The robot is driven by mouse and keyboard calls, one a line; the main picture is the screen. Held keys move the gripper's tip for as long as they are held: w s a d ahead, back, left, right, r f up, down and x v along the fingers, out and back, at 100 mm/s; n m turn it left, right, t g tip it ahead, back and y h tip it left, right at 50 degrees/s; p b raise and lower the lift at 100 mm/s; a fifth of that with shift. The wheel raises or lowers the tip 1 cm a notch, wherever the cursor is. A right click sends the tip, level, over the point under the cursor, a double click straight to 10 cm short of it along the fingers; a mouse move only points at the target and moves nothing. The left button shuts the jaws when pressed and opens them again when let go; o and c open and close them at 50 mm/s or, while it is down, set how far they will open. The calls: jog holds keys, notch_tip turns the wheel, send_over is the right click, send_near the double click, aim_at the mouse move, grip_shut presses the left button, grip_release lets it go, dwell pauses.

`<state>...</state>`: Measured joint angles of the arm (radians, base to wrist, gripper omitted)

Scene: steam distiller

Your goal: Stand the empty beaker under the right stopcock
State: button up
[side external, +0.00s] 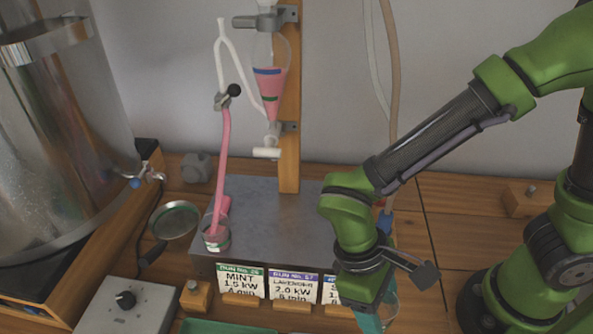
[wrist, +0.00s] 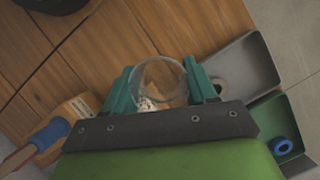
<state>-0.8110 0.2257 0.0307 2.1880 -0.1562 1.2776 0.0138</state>
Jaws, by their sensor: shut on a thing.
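My gripper (side external: 372,318) is low at the front edge of the bench, right of the label cards. In the wrist view its teal fingers (wrist: 162,88) are shut on a clear glass beaker (wrist: 158,66), whose round rim faces the camera; it looks empty. The beaker shows only in part behind the gripper in the side view (side external: 391,306). The glass separator (side external: 270,85) holds pink liquid with a blue and a green band. A white stopcock (side external: 267,152) is at its bottom, above the grey metal platform (side external: 262,205). My gripper is right of and below it.
A pink tube (side external: 224,165) runs down into a small vessel (side external: 216,238) on the platform's left. Label cards (side external: 293,284) stand along its front. A grey tray (wrist: 243,68) and a green tray (wrist: 275,118) lie beside the beaker. The platform under the stopcock looks clear.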

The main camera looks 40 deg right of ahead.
jog(key=v, duration=0.2)
jog(key=shift+d+r, duration=0.25)
jog(key=shift+r, duration=0.1)
jog(key=w+d+r+m, duration=0.1)
jog(key=w+d+r, duration=0.1)
jog(key=w+d, duration=0.4)
jog(key=w+d+r+m, duration=0.1)
jog(key=w+d+r, duration=0.15)
jog(key=w, duration=0.55)
jog(key=w+d+r+m+y, duration=0.15)
jog(key=w+d, duration=0.25)
jog(key=d, duration=0.5)
jog(key=w+d+r+m, duration=0.15)
jog(key=w+d, duration=0.25)
jog(key=d, duration=0.6)
jog(key=a+n, duration=0.1)
jog(key=a, duration=0.5)
jog(key=shift+s+r, duration=0.15)
jog(key=shift+r, duration=0.1)
